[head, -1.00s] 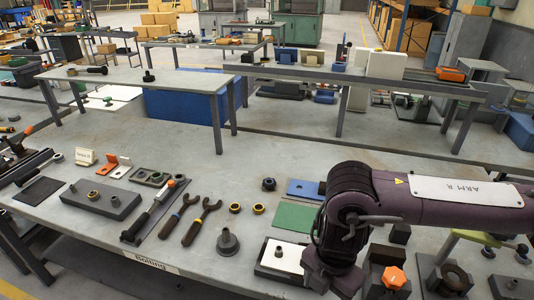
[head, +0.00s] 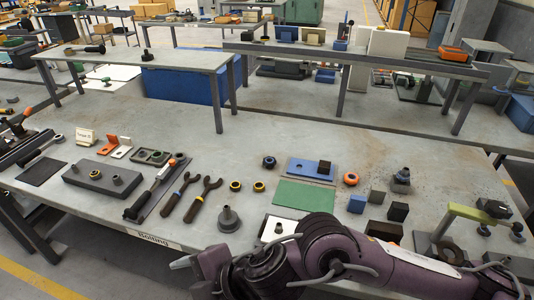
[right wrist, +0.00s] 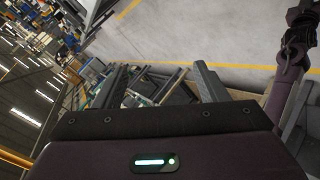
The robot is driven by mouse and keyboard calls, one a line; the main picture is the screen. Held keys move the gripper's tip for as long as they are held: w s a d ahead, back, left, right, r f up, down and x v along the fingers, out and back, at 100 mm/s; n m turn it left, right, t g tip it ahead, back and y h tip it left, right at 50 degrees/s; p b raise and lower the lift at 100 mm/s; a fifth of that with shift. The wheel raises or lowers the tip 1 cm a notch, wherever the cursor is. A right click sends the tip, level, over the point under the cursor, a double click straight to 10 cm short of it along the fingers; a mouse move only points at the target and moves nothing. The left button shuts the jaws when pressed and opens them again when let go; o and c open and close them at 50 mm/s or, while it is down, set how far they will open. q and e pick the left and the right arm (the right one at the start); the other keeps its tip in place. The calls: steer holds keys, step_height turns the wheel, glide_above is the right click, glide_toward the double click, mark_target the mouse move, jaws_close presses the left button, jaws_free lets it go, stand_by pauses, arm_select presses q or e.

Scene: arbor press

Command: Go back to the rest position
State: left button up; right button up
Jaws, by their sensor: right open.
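My right arm, purple with black joints, lies across the lower right of the head view (head: 370,258), over the bench's front edge. In the right wrist view my right gripper (right wrist: 158,84) is open, with two grey fingers wide apart and nothing between them. Beyond the fingers are bare floor and blurred furniture. In the head view I cannot make out the right fingertips. My left gripper is in neither current view. A purple arm link shows at the right of the right wrist view.
The grey bench (head: 330,145) holds a dark block plate (head: 102,181), two open-ended wrenches (head: 203,199), a green mat (head: 305,195), a blue plate (head: 303,170), small blocks (head: 398,211), an orange ring (head: 351,178) and a fixture with a yellow-green bar (head: 478,214). The bench's back strip is clear.

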steer(key=w+r+m+t+y, duration=0.1)
steer(key=w+r+m+t, duration=0.35)
steer(key=r+m, duration=0.2)
steer(key=w+d+f+m+t+h, duration=0.1)
steer(key=w+d+f+m+h, duration=0.1)
steer(key=d+m, duration=0.35)
steer(key=w+d+f+m+t+h, duration=0.2)
steer(key=d+m+h, duration=0.15)
steer(key=d, duration=0.35)
steer(key=s+d+f+m+g+h, duration=0.3)
steer(key=s+d+f+m, duration=0.3)
steer(key=d, duration=0.4)
steer(key=s+d+f+m+g+h, duration=0.2)
steer(key=s+d+f+m+g, duration=0.15)
steer(key=d+f, duration=0.55)
step_height(320, 180, down, 28)
steer(key=s+d+g, duration=0.1)
steer(key=s, duration=0.1)
steer(key=s+d+f, duration=0.2)
steer(key=s+f, duration=0.8)
steer(key=s+d+f+g+b, duration=0.1)
steer(key=s+d+f, duration=0.1)
steer(key=s+f, duration=0.8)
steer(key=shift+s+f+n+g, duration=0.3)
steer(key=shift+s+f+n, duration=0.1)
steer(key=shift+f, duration=0.05)
